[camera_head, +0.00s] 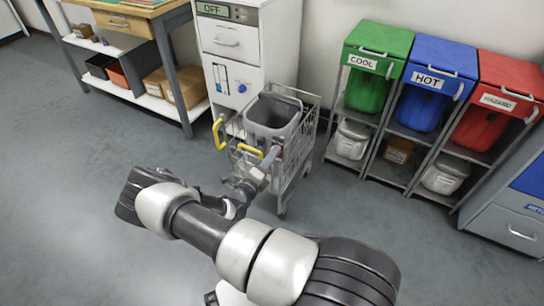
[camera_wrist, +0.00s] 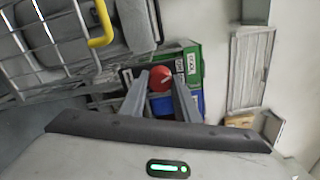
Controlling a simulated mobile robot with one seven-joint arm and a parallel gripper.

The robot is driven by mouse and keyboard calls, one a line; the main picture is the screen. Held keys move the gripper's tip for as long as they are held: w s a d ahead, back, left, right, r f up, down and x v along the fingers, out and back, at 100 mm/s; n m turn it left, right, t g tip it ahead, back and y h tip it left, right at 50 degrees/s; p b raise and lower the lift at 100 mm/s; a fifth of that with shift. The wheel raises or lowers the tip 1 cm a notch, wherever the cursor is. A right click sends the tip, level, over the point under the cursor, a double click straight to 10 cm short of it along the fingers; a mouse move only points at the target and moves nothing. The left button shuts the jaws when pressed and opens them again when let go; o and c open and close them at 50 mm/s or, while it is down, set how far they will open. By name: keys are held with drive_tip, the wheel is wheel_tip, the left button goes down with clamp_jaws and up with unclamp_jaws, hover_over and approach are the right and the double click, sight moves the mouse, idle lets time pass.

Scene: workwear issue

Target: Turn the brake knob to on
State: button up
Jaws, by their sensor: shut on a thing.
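The red round brake knob (camera_wrist: 160,78) is between the two fingers of my gripper (camera_wrist: 161,88) in the wrist view. The fingers are shut on it. A small pale mark shows on its face, but it is too small to read which way the knob is set. The cart holds a grey bin (camera_head: 272,115) and has yellow handles (camera_head: 250,151).
A white cabinet (camera_head: 232,50) with an OFF sign stands behind the cart. Green (camera_head: 370,90), blue (camera_head: 424,105) and red (camera_head: 482,125) bins stand on racks at right. A workbench (camera_head: 125,25) is at back left. The floor at left is clear.

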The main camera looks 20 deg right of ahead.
drive_tip(key=shift+n, duration=1.8)
drive_tip(key=o, duration=1)
drive_tip(key=shift+o, duration=0.2)
drive_tip(key=p+v, duration=0.3)
drive_tip(key=v, duration=1.4)
drive_tip(key=shift+s, duration=0.2)
drive_tip(key=shift+a, duration=0.15)
